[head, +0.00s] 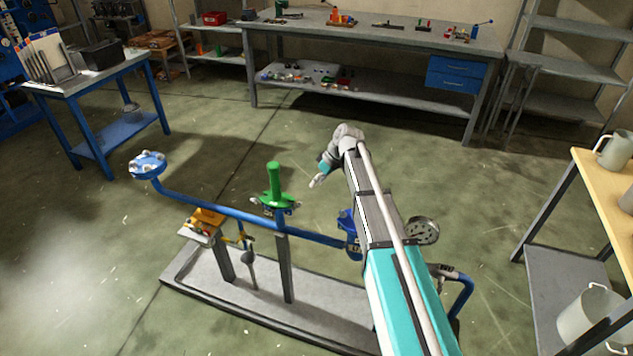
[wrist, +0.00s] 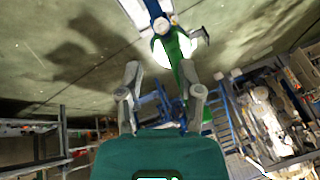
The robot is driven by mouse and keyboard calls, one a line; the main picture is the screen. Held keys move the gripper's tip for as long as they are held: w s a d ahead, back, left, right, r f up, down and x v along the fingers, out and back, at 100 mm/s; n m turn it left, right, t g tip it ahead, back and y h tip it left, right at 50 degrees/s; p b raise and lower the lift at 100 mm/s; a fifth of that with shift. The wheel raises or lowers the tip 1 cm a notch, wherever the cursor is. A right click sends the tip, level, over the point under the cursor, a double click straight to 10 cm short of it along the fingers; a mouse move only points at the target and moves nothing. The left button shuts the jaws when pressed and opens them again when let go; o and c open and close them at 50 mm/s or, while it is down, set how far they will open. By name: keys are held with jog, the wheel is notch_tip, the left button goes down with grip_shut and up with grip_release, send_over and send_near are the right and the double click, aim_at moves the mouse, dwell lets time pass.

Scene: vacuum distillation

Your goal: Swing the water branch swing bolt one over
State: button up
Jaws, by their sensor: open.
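My gripper (head: 319,174) is open and empty, in the air to the right of the green flange fitting (head: 274,192) in the head view. In the wrist view my gripper (wrist: 162,76) has its two fingers spread, and the green fitting (wrist: 181,52) shows just beyond them. A small grey bolt-like part (wrist: 204,35) sticks out at its right side. The fitting sits on a blue pipe (head: 220,210), which ends in a blue round flange (head: 148,164) with pale bolts around it. I cannot tell which bolt is swing bolt one. My arm hides part of the rig.
The rig stands on a low grey base plate (head: 262,310). An orange-topped fitting (head: 207,218) is left of the green one. A blue table (head: 75,88), a long workbench (head: 380,35) and a wooden-topped cart (head: 605,185) stand around it. The floor between is clear.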

aim_at(299, 203)
jog(key=shift+w, duration=0.1)
jog(key=w+a+r+h+p, duration=0.1)
jog(key=w+a+r+g+h+p, duration=0.1)
jog(key=p, duration=0.1)
jog(key=w+a+r+g+h+p, duration=0.1)
jog(key=a+h, duration=0.1)
jog(key=shift+a, duration=0.1)
dwell(0.4)
jog(key=shift+f, duration=0.15)
jog(key=b+x, duration=1.3)
jog(key=shift+s+a+f, duration=0.15)
jog(key=shift+s+f, duration=0.05)
jog(key=shift+s, duration=0.05)
dwell(0.6)
dwell(0.4)
grip_shut()
